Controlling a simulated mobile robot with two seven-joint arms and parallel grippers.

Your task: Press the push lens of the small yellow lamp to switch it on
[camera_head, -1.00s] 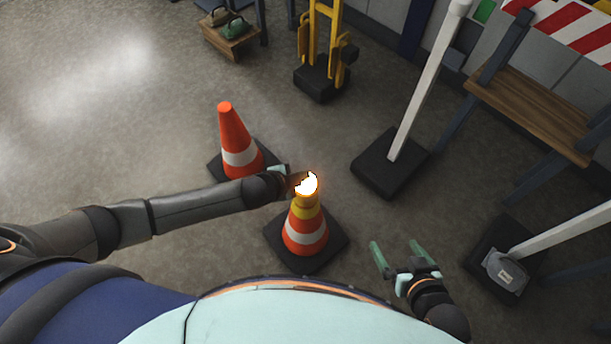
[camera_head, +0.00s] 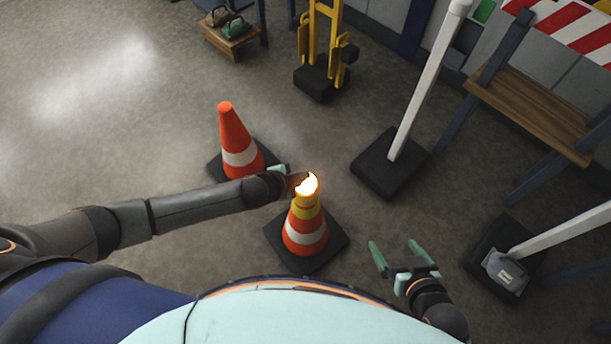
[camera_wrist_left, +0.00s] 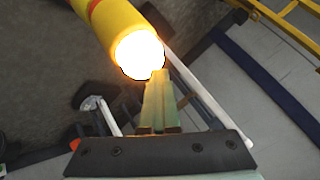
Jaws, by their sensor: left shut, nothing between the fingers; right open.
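The small yellow lamp (camera_head: 306,205) sits on top of an orange and white cone (camera_head: 304,236). Its push lens (camera_head: 309,184) glows bright white-orange. In the left wrist view the lit lens (camera_wrist_left: 140,54) is at the end of the yellow lamp body (camera_wrist_left: 115,22). My left gripper (camera_head: 295,181) is shut and empty, its fingertips at the lens in the head view. In the wrist view the shut fingers (camera_wrist_left: 159,78) reach the lens's lower edge; the glare hides whether they touch. My right gripper (camera_head: 396,251) is open and empty, to the right of the cone.
Another cone (camera_head: 236,142) stands behind my left forearm. A white post on a black base (camera_head: 390,163) and a wooden bench (camera_head: 530,110) are at the right. A yellow hand truck (camera_head: 322,50) stands at the back. Open floor lies at the left.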

